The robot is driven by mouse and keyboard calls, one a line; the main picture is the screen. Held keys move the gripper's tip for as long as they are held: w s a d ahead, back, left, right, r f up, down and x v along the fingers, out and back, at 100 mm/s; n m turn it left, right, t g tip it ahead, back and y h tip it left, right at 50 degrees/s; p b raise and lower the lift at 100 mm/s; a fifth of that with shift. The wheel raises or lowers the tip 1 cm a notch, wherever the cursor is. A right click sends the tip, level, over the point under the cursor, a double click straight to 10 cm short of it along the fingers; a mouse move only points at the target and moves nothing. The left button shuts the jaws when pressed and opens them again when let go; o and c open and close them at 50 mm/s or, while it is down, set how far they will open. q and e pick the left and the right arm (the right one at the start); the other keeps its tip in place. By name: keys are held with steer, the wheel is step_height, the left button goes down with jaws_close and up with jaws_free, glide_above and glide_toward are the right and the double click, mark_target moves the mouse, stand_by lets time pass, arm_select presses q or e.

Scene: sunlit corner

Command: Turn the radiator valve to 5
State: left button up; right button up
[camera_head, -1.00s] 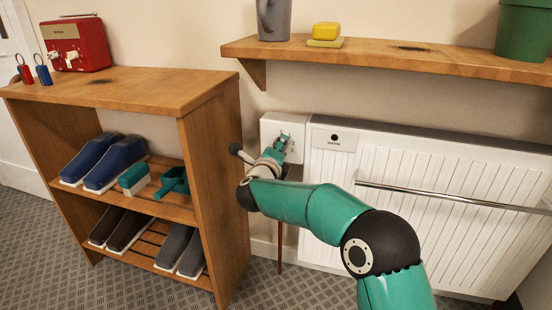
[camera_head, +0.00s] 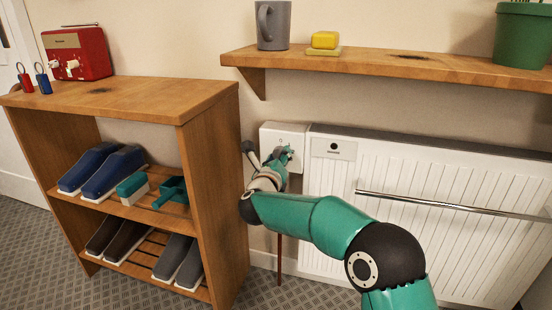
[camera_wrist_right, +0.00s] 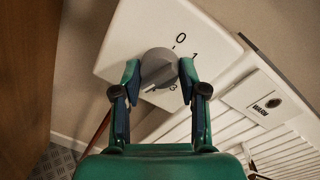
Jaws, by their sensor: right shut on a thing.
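The radiator valve is a white box (camera_head: 270,134) on the wall at the radiator's left end. In the right wrist view its white face (camera_wrist_right: 140,28) carries a round grey knob (camera_wrist_right: 158,64). The numbers 0, 1 and a partly hidden 3 show around the knob; where its pointer stands I cannot tell. My right gripper (camera_head: 284,154) is at the valve face. In the right wrist view my right gripper (camera_wrist_right: 159,75) has a finger on each side of the knob, shut on it. My left gripper is out of view.
The white radiator (camera_head: 420,185) with a metal rail (camera_head: 450,205) stands right of the valve. A wooden shoe rack (camera_head: 215,200) stands close on the left. A wall shelf (camera_head: 400,65) above holds a grey mug (camera_head: 273,25), a yellow block (camera_head: 325,40) and a green pot (camera_head: 522,38).

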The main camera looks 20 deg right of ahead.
steer(key=shift+a+f, duration=0.1)
steer(key=shift+f, duration=0.05)
steer(key=o, duration=1.1)
steer(key=shift+w, duration=0.1)
steer(key=shift+o, duration=0.2)
steer(key=v, duration=1.2)
